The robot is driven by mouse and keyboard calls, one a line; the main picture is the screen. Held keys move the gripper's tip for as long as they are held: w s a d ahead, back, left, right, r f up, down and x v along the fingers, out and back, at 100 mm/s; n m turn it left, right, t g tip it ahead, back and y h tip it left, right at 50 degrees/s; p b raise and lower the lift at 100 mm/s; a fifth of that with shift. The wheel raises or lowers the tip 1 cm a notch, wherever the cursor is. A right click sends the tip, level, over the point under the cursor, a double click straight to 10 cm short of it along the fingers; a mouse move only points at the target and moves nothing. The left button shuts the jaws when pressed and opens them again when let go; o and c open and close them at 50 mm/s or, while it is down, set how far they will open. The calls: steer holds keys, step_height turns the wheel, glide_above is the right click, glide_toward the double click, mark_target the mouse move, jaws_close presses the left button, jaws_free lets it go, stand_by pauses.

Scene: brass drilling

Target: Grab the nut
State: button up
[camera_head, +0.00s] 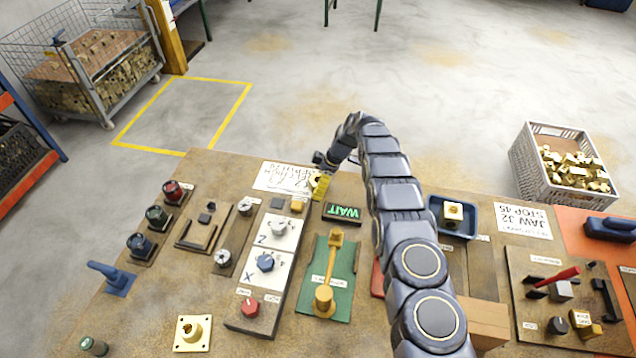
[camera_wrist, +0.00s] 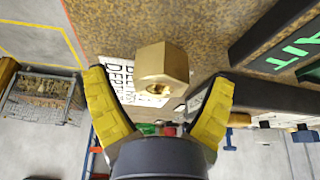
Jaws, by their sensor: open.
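A brass hex nut (camera_wrist: 162,72) with a round hole shows in the wrist view, in front of a white label (camera_wrist: 128,82). My gripper (camera_wrist: 160,78) is open, with one yellow finger on each side of the nut. Gaps show between the nut and both fingers in this view. In the head view, my gripper (camera_head: 318,184) is low at the bench's far edge, beside the white label (camera_head: 283,177). Its fingers and wrist largely hide the nut there.
The dark WAIT display (camera_head: 344,213) stands close to the right of my gripper. The knob panel (camera_head: 272,262) and a green fixture (camera_head: 328,280) are nearer. A blue tray (camera_head: 437,208) lies right of my arm. A crate of brass parts (camera_head: 517,157) stands at far right.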

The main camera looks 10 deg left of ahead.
steer(key=shift+c, duration=0.2)
steer(key=c, duration=1.2)
steer(key=shift+o, duration=0.2)
